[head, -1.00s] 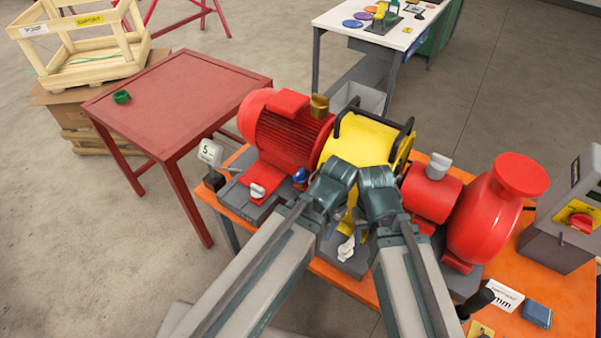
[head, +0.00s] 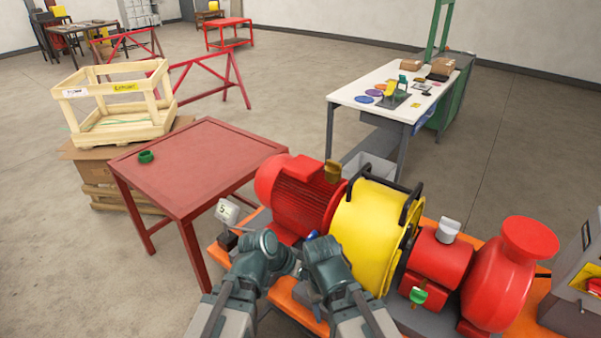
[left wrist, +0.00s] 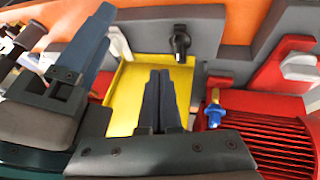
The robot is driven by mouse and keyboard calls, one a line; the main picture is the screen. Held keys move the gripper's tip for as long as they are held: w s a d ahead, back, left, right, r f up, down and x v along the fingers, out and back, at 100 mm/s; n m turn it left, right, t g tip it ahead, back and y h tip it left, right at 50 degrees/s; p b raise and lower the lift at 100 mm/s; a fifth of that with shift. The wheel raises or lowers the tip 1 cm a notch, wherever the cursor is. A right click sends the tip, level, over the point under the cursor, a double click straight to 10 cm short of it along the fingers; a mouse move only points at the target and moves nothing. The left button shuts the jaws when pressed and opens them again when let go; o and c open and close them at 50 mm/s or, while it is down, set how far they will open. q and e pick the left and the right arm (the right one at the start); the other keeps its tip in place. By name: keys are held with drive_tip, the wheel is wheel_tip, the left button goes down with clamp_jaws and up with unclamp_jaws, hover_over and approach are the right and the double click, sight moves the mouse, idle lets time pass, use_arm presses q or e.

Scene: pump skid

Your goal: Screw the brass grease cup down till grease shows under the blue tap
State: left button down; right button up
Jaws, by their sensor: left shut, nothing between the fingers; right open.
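A brass-coloured cup (head: 333,171) stands on top of the machine, between the red motor and the yellow guard; it appears to be the grease cup. The blue tap (head: 312,235) is low beside the motor, mostly hidden by my arms. In the left wrist view the blue tap (left wrist: 215,112) shows clearly by the motor fins, with a brass-coloured part next to it. I cannot make out any grease there. My right gripper (head: 322,255) is open in front of the guard, apart from the cup.
The red motor (head: 300,200), yellow guard (head: 375,235) with black handles and red pump (head: 500,280) fill the orange bench. A red table (head: 200,165) with a green ring (head: 146,157) stands behind left. A white worktable (head: 370,100) stands behind. Open floor lies between them.

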use_arm(q)
drive_tip(key=w+d+r+m+t+h, duration=0.2)
drive_tip(key=w+r+t+h, duration=0.35)
drive_tip(key=w+r, duration=0.35)
drive_tip(key=w+a+r+n+t, duration=0.2)
drive_tip(key=w+a+r+t, duration=0.2)
drive_tip(key=a+r+t, duration=0.2)
wheel_tip(320, 180, up, 2)
drive_tip(key=shift+a+r+y+b, duration=0.25)
drive_tip(key=shift+a+y+b, duration=0.1)
drive_tip(key=shift+y+b, duration=0.1)
drive_tip(key=shift+w+d+t, duration=0.1)
drive_tip(key=shift+w+t, duration=0.1)
drive_tip(key=shift+t, duration=0.05)
